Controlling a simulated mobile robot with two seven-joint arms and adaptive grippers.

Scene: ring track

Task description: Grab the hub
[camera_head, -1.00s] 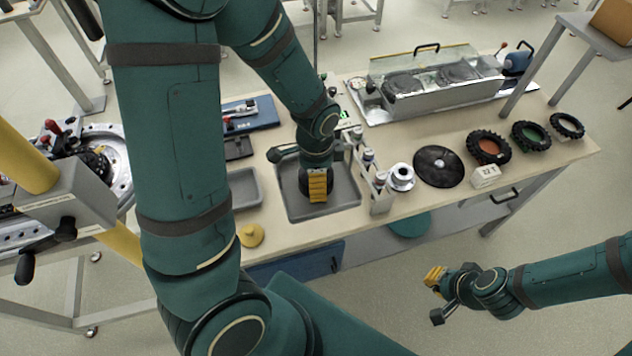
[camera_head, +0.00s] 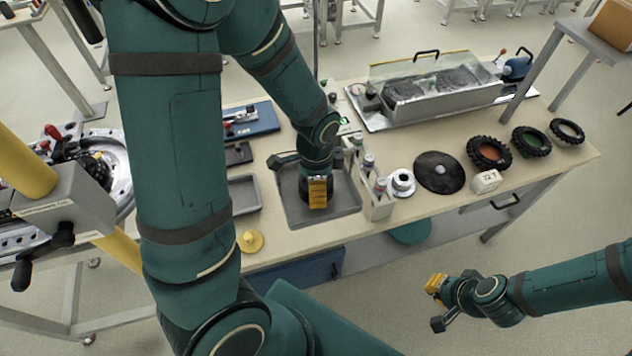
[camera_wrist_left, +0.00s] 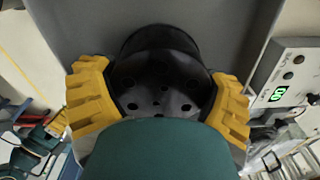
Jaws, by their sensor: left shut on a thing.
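The hub (camera_wrist_left: 162,80) is a black round part with several holes in its face. In the left wrist view it sits between the yellow fingers of my left gripper (camera_wrist_left: 158,103), which is shut on it. In the head view my left gripper (camera_head: 317,192) points down into a grey tray (camera_head: 347,206) on the workbench, and the hub is mostly hidden by the gripper. My right gripper (camera_head: 436,284) is off the front of the bench at the lower right, away from the hub. Its finger gap cannot be made out.
A rack of small bottles (camera_head: 378,200) stands close right of the tray. Beyond it are a white flanged part (camera_head: 401,184), a black disc (camera_head: 438,170) and tyre-like rings (camera_head: 489,152). A smaller tray (camera_head: 244,194) and yellow part (camera_head: 251,241) lie left.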

